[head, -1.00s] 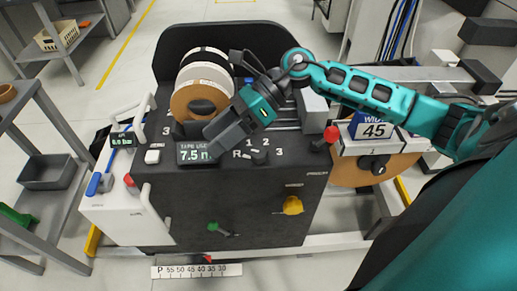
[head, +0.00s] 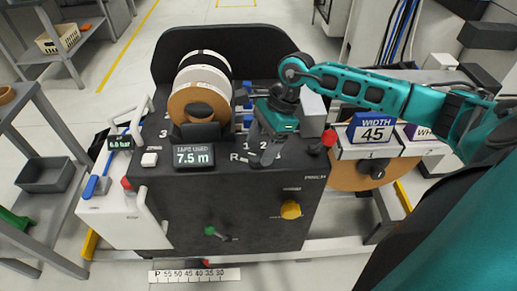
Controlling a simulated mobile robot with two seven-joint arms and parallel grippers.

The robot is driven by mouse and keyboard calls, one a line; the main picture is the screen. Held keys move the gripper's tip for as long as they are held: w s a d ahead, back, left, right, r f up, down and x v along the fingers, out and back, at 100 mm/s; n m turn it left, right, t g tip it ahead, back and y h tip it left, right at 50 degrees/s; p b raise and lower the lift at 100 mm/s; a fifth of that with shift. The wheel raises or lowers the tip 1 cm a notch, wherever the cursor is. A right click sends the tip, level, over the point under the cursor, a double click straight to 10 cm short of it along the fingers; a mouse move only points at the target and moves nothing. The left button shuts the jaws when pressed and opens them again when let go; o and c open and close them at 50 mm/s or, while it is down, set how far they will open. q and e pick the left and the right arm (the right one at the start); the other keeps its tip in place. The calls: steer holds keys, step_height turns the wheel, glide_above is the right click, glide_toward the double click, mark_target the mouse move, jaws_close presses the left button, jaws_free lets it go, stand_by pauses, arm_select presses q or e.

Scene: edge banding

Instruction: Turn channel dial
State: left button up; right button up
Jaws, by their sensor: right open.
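The black machine cabinet (head: 240,215) stands in the middle with its sloped top panel toward me. The dial marked R, 1, 2 and 3 sits on the right part of that panel. It is mostly hidden by my right gripper (head: 263,160), so its pointer setting cannot be read. My right gripper points down over the dial with its fingers open; whether they touch it cannot be told. My left gripper is not in view.
A tape-used display (head: 193,157) reads 7.5 m. A red-knobbed lever (head: 329,138) stands close right of my gripper. A yellow knob (head: 291,210) and green lever (head: 211,231) are on the front. Tape rolls (head: 200,101) stand behind the panel.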

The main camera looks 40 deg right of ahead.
mark_target(254, 157)
steer(key=shift+x, duration=1.1)
steer(key=c, duration=1)
